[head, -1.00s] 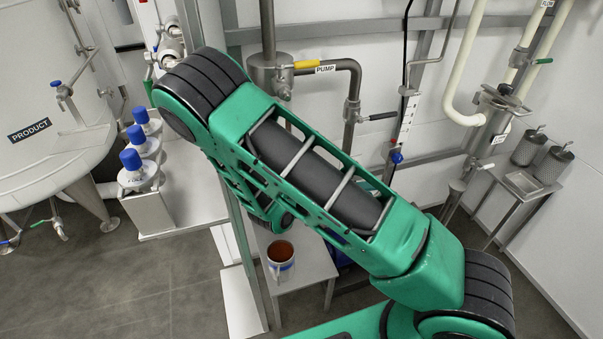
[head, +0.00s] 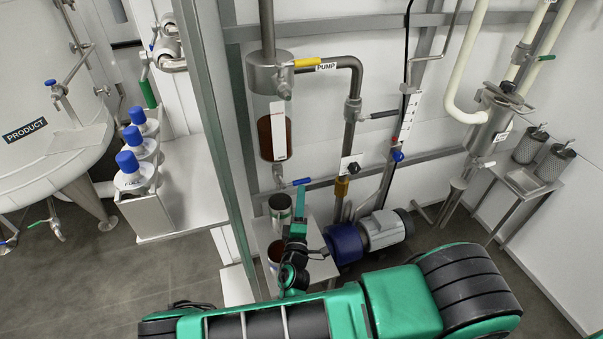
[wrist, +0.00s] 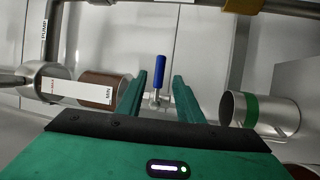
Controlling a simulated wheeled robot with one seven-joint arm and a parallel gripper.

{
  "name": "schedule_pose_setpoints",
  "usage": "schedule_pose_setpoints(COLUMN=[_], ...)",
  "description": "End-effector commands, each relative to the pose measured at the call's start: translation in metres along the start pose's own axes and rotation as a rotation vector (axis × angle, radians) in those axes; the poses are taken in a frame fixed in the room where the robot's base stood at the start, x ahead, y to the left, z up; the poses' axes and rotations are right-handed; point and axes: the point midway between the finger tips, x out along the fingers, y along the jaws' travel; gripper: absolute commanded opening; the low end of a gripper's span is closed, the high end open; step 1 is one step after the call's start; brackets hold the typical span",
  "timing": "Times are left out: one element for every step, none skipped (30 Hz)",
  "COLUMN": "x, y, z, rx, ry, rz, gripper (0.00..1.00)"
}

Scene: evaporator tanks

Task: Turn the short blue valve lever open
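The short blue valve lever (head: 301,181) sits on a small steel valve below the sight glass in the head view. In the wrist view the blue lever (wrist: 160,72) stands upright in the picture, between and beyond the finger tips, with its steel stem below it. My gripper (wrist: 160,82) is open, with one green finger on each side of the lever. No finger visibly touches it. In the head view my gripper (head: 299,212) is below the lever, in front of the pump stand; the finger gap is hard to see there.
The sight glass (head: 276,135) with brown liquid is above the lever. A can with a green band (head: 281,202) and a partly hidden mug (head: 272,262) stand on the small table (head: 322,268). The pump motor (head: 385,230) is right of my gripper. A yellow lever (head: 307,63) is higher up.

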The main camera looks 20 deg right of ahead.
Motion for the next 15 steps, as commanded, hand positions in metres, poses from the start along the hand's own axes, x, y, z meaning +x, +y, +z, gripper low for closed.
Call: schedule_pose_setpoints(x=[0.003,0.005,0.010,0.013,0.018,0.025,0.030,0.035,0.043,0.048,0.054,0.061,0.066,0.071,0.077], y=[0.000,0.000,0.000,-0.001,-0.001,0.000,-0.001,0.000,0.000,0.000,0.000,-0.001,-0.001,0.000,0.000], z=[0.000,0.000,0.000,0.001,0.001,0.001,0.002,0.002,0.002,0.002,0.003,0.002,0.002,0.003,0.003], rx=[0.000,0.000,0.000,0.000,0.001,0.001,0.001,0.001,0.001,0.000,0.000,0.000,0.001,0.001,0.000], ry=[0.003,0.003,0.002,0.001,0.000,-0.001,-0.001,-0.002,-0.002,-0.002,-0.003,-0.003,-0.003,-0.003,-0.003], rz=[0.002,0.002,0.001,0.001,0.001,0.002,0.001,0.002,0.002,0.002,0.003,0.001,0.001,0.002,0.002], gripper=[0.33,0.33,0.33,0.33,0.33,0.33,0.33,0.33,0.33,0.33,0.33,0.33,0.33,0.33,0.33])
